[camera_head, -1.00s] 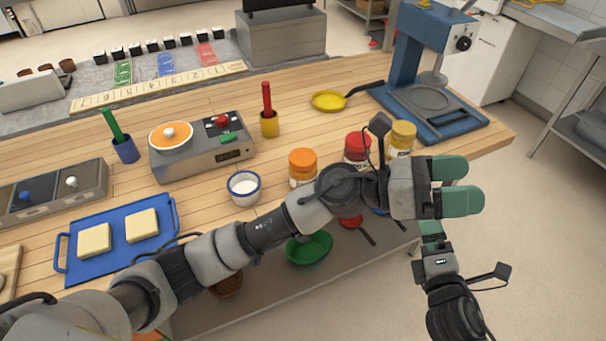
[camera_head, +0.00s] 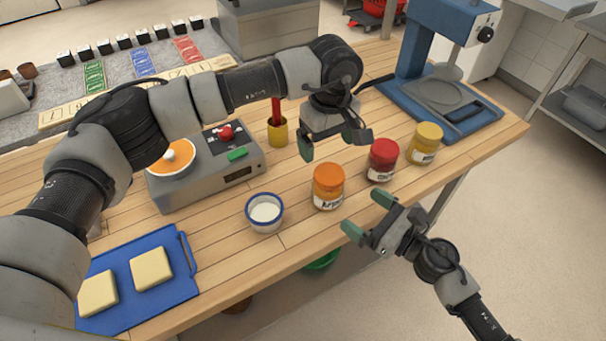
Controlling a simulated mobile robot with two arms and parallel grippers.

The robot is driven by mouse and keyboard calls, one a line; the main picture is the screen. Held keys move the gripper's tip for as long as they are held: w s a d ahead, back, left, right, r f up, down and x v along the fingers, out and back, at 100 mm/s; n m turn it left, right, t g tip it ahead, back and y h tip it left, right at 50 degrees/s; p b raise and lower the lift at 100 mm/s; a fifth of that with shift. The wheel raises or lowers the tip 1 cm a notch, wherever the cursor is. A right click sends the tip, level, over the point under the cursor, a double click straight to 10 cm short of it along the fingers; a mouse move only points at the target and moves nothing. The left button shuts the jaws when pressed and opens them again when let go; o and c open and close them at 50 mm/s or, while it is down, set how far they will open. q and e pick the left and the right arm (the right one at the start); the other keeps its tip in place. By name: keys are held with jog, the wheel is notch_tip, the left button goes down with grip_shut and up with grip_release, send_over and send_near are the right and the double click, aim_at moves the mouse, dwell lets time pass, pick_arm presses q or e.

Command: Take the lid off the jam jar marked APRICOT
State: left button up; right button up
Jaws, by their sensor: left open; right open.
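The jam jar with the orange lid (camera_head: 328,176) stands upright on the wooden table; its label (camera_head: 326,201) is partly readable and begins with "Apr". The lid is on the jar. A red-lidded jar (camera_head: 382,160) and a yellow-lidded jar (camera_head: 424,143) stand to its right. My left gripper (camera_head: 335,147) is open and empty, just above and behind the orange-lidded jar, fingers pointing down. My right gripper (camera_head: 368,214) is open and empty at the table's front edge, right of and in front of that jar, apart from it.
A white cup with a blue rim (camera_head: 265,212) stands left of the orange-lidded jar. A grey cooker (camera_head: 210,180) and a yellow pot (camera_head: 278,132) are behind. A blue tray (camera_head: 187,290) lies front left. A blue press (camera_head: 440,95) stands back right.

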aim_at(341, 194)
pick_arm(q)
jog(key=shift+r, duration=0.15)
pick_arm(e)
jog(key=shift+w+a, duration=0.15)
pick_arm(q)
jog(key=shift+s+d+r, duration=0.2)
jog(key=shift+s+d, duration=0.35)
jog(key=shift+d, duration=0.25)
pick_arm(e)
jog(key=shift+w+a+r, duration=0.25)
jog(key=shift+w+a, duration=0.4)
jog(key=shift+a, duration=0.15)
pick_arm(q)
jog(key=shift+w+a+f, duration=0.15)
jog(key=shift+w+a, duration=0.15)
jog(key=shift+a, duration=0.15)
pick_arm(e)
jog(key=x, duration=0.6)
jog(key=shift+a+f, duration=0.1)
pick_arm(q)
jog(key=shift+s+d, duration=0.15)
jog(key=shift+d, duration=0.1)
pick_arm(e)
jog(key=shift+w+a, duration=0.3)
jog(key=shift+a, duration=0.05)
pick_arm(q)
jog(key=shift+a, duration=0.1)
pick_arm(e)
jog(key=shift+w, duration=0.1)
